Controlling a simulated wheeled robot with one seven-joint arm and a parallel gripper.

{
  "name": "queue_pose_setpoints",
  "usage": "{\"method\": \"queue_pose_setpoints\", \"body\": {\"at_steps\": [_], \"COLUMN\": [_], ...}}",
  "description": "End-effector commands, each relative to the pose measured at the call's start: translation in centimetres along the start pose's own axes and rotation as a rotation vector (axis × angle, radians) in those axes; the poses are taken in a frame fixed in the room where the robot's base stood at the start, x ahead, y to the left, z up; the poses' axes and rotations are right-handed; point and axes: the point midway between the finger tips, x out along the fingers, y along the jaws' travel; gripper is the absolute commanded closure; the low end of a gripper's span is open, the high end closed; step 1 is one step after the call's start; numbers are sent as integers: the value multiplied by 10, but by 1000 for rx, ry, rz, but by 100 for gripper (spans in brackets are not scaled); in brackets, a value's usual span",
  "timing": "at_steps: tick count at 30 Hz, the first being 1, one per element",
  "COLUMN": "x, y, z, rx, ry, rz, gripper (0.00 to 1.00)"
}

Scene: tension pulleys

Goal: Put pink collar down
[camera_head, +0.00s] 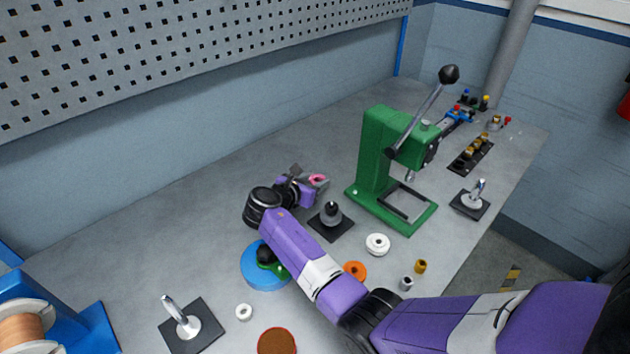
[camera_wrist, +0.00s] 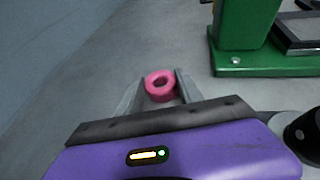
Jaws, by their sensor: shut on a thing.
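The pink collar (camera_wrist: 160,86) is a small ring with a hole in its middle. In the wrist view it sits between the two fingers of my gripper (camera_wrist: 156,92), which is shut on it. In the head view the collar (camera_head: 317,180) shows as a small pink spot at the tip of my gripper (camera_head: 318,184), left of the green press. The collar is close to the grey bench top; I cannot tell whether it touches the bench.
The green arbor press (camera_head: 372,150) stands right of my gripper. A black plate with a dark post (camera_head: 331,216) is just in front. A white ring (camera_head: 378,244), an orange ring (camera_head: 355,271) and a blue disc (camera_head: 262,278) lie nearer. The bench behind and left is clear.

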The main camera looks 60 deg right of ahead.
Motion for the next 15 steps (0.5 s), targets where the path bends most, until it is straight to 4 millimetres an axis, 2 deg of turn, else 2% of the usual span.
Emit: {"method": "queue_pose_setpoints", "body": {"at_steps": [8,9,11,15], "x": [1,0,0,0], "y": [0,0,0,0], "z": [-2,-1,-1,-1], "rx": [0,0,0,0], "ry": [0,0,0,0], "rz": [0,0,0,0], "gripper": [96,49,37,35]}}
